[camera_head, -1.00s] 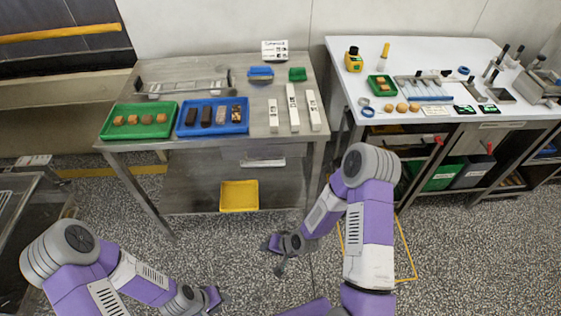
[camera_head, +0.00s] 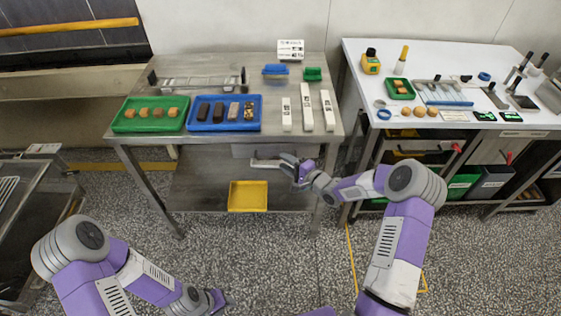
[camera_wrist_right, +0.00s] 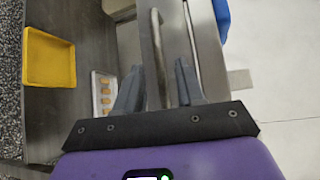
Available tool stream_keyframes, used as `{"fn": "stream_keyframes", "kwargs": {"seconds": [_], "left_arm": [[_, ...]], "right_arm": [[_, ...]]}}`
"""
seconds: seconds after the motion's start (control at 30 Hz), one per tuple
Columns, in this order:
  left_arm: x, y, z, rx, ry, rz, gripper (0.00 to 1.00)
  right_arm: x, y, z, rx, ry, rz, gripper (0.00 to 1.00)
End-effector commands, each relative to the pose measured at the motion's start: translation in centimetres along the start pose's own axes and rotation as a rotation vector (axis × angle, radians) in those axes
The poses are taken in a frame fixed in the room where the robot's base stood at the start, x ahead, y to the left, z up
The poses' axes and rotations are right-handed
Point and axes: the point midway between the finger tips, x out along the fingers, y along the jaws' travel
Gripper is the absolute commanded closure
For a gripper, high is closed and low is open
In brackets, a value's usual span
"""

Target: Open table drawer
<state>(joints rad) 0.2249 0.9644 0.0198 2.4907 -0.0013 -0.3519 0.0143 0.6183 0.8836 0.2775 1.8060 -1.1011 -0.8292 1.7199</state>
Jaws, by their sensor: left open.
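The steel table's drawer (camera_head: 242,151) sits under the tabletop, and its front looks closed. Its pale handle (camera_head: 264,163) sticks out at the front. My right gripper (camera_head: 292,166) is at the right end of the handle. In the right wrist view, the metal handle bar (camera_wrist_right: 160,60) runs between the two spread fingers of my right gripper (camera_wrist_right: 158,82). I see a gap beside the bar, so the fingers do not look closed on it. My left gripper (camera_head: 222,300) is open and empty, low over the floor, away from the table.
The steel tabletop (camera_head: 270,100) holds a green tray (camera_head: 117,124), a blue tray (camera_head: 224,98) and several white boxes. A yellow tray (camera_head: 248,196) lies on the lower shelf. A white worktable (camera_head: 440,60) with tools stands to the right. The floor before the table is free.

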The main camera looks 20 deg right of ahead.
Motion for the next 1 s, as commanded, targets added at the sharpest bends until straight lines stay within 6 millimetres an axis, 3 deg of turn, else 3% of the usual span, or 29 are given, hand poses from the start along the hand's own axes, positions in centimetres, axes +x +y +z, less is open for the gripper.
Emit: {"fn": "stream_keyframes", "kwargs": {"seconds": [0.2,0.53,0.8,1.0], "left_arm": [[0.7,-0.3,0.0,0.0,0.0,0.0,0.57],[0.7,-0.3,0.0,0.0,0.0,0.0,0.57],[0.7,-0.3,0.0,0.0,0.0,0.0,0.57],[0.7,-0.3,0.0,0.0,0.0,0.0,0.57]], "right_arm": [[2.6,0.1,0.0,0.001,0.0,0.0,0.62],[3.0,0.0,0.0,0.0,0.001,0.001,0.62],[3.0,0.0,0.0,0.0,0.001,0.001,1.0],[3.0,0.0,0.0,0.0,0.001,0.001,1.0]]}}
